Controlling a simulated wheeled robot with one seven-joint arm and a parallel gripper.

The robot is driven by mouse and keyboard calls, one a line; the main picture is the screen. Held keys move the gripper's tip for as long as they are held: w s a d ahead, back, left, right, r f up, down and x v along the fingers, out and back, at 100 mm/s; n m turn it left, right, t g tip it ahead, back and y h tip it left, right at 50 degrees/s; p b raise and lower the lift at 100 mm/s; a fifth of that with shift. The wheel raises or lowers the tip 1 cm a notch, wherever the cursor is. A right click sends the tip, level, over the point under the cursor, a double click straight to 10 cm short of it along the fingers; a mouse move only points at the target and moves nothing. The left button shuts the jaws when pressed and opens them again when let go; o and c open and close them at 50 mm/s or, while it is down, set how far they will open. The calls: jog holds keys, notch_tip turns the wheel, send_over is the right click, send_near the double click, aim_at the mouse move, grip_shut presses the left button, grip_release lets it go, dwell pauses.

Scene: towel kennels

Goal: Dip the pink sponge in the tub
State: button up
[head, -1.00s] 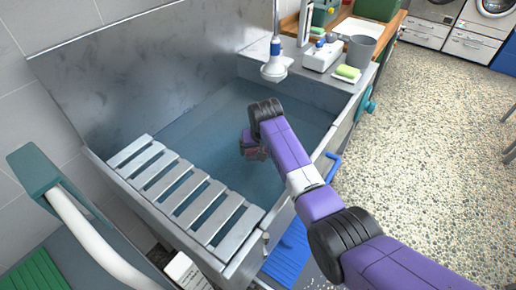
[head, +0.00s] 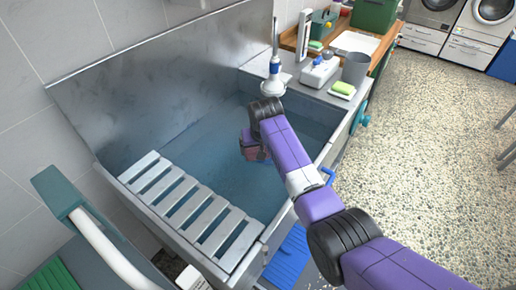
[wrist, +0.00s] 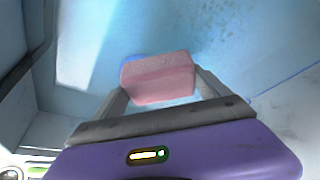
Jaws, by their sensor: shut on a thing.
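The tub (head: 268,226) is a metal basin with blue water (head: 205,140) in it. My gripper (wrist: 158,92) is shut on the pink sponge (wrist: 158,78), which sits between both fingers in the wrist view. In the head view my gripper is over the water near the middle of the tub, mostly hidden by my wrist. I cannot tell whether the sponge touches the water. A small blue patch (wrist: 130,62) shows behind the sponge; I cannot tell what it is.
A slatted rack (head: 190,208) covers the tub's near left end. A shower head (head: 272,88) hangs at the back. A yellow-green sponge (head: 343,88) and grey cup (head: 355,68) stand on the ledge at the right. Open floor lies to the right.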

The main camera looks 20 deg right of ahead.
jog(key=shift+r+p, duration=1.95)
jog(key=shift+r, duration=0.65)
notch_tip(320, 180, up, 6)
jog(key=p, duration=0.5)
